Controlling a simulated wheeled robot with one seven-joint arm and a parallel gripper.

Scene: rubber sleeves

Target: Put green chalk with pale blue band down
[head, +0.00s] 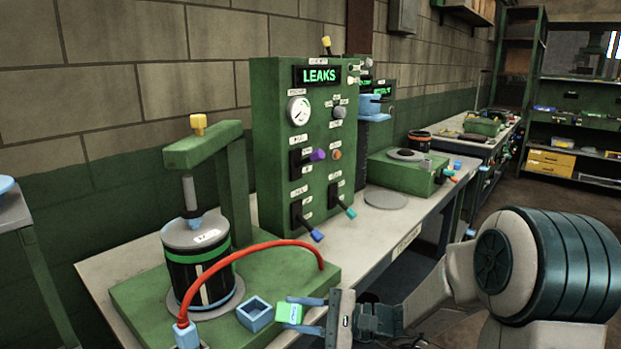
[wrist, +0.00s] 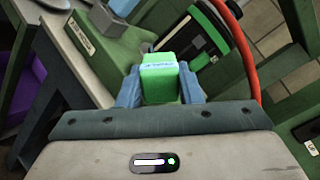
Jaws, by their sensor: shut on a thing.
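The green chalk with a pale blue band (head: 288,313) is a small block between the fingers of my gripper (head: 305,313). In the wrist view the green chalk (wrist: 160,80) sits between two blue fingertips, with the pale band across its upper front edge. My gripper (wrist: 158,90) is shut on it. In the head view the chalk is just right of a small open blue square holder (head: 256,313) on the front of the green base. Whether the chalk touches anything below cannot be told.
A black cylinder with a green band (head: 196,265) stands under a green press arm (head: 205,147). A red hose (head: 265,246) arches over the green base (head: 150,300). A green LEAKS panel (head: 268,150) with levers stands behind.

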